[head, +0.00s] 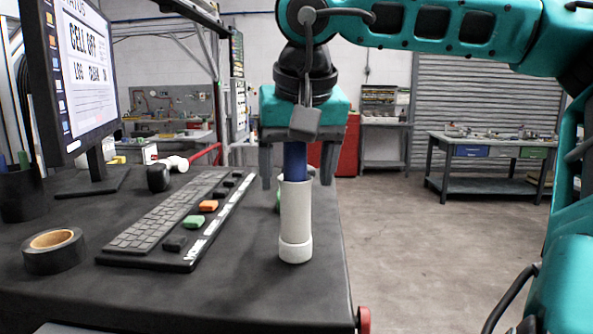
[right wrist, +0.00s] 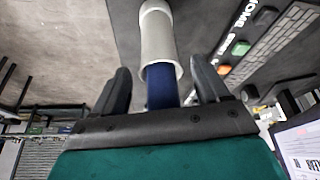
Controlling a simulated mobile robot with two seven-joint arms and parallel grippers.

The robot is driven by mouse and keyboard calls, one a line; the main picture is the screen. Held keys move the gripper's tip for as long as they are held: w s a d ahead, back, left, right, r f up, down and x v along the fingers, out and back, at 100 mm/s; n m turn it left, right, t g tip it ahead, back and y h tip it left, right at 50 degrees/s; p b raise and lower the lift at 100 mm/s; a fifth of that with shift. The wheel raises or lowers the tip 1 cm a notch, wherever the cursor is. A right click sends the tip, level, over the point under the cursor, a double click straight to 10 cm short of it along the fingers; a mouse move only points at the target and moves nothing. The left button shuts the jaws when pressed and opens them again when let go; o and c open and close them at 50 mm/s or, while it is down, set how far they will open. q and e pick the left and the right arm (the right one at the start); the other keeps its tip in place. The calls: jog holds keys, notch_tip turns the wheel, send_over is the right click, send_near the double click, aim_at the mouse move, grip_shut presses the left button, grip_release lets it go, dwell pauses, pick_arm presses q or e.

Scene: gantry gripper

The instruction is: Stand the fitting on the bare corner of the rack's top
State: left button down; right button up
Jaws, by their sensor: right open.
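The fitting (head: 296,215) is a pale grey upright cylinder with a wider collar at its lower end and a blue part (head: 295,158) at its top. It appears to stand on the bare near-right corner of the dark rack top (head: 230,290). My right gripper (head: 297,181) points down over it, open, with one finger on each side of the blue part and visible gaps. In the right wrist view the pale cylinder (right wrist: 157,40) and blue part show between the spread fingers (right wrist: 158,85). The gripper body hides the upper end of the blue part. My left gripper is not in view.
A keyboard panel (head: 160,225) with coloured keys lies left of the fitting. A tape roll (head: 54,250), a monitor (head: 80,70) and a black mouse-like object (head: 158,177) are farther left. A red knob (head: 363,319) sticks out at the right edge. Open floor lies to the right.

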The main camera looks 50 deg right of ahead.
jog(key=p+v, duration=0.1)
jog(key=v, duration=1)
jog(key=shift+r+p, duration=0.2)
jog(key=shift+p, duration=0.1)
jog(key=shift+s+a, duration=0.15)
